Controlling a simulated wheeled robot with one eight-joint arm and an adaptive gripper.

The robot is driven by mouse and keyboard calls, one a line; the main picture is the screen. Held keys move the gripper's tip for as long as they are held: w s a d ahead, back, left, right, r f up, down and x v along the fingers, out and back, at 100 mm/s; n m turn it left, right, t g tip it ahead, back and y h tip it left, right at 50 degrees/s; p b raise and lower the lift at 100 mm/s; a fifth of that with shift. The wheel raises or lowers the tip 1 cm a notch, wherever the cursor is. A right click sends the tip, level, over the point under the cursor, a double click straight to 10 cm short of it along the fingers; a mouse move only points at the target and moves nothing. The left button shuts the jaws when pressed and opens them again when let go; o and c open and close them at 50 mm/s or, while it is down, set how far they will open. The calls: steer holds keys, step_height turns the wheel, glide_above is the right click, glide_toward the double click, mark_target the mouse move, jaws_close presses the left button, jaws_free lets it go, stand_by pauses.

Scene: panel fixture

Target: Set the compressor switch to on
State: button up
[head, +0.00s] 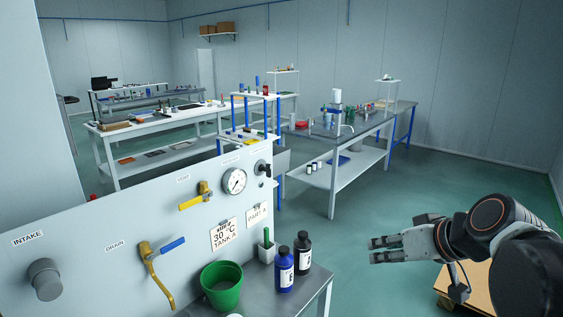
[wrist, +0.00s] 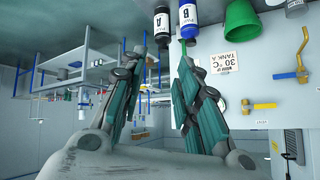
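The panel (head: 110,215) stands at the left in the head view. A small black switch-like knob (head: 262,168) sits near its right end, right of the round gauge (head: 234,181). Its label is too small to read, so I cannot confirm it is the compressor switch or tell its setting. My gripper (head: 374,250) is in free air, right of the panel and well apart from it. In the wrist view my gripper (wrist: 160,58) has its two fingers spread with nothing between them. That view is upside down, and a finger partly covers the panel near the gauge (wrist: 246,104).
The panel also carries a yellow-handled valve (head: 196,198), a blue-handled drain valve (head: 160,258) and a grey intake knob (head: 45,279). A green bucket (head: 222,286), a blue bottle (head: 284,270) and a black bottle (head: 302,253) stand before it. Floor behind the gripper is clear.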

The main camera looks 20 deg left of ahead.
steer(key=w+a+r+n+y+p, duration=0.2)
steer(key=w+a+y, duration=0.1)
steer(key=w+a, duration=0.4)
steer(key=w+a+r+n+y+p, duration=0.1)
steer(key=w+a+r+n+y, duration=0.1)
steer(key=w+a, duration=0.45)
steer(key=n+y+p, duration=0.4)
steer(key=y, duration=0.2)
glide_toward(269, 164)
steer(key=x, duration=0.3)
steer(key=b+x, duration=0.1)
steer(key=x, duration=0.2)
steer(key=b+x, duration=0.1)
steer(key=x, duration=0.3)
steer(key=shift+w+a+f, duration=0.1)
steer(key=shift+f, duration=0.2)
jaws_close()
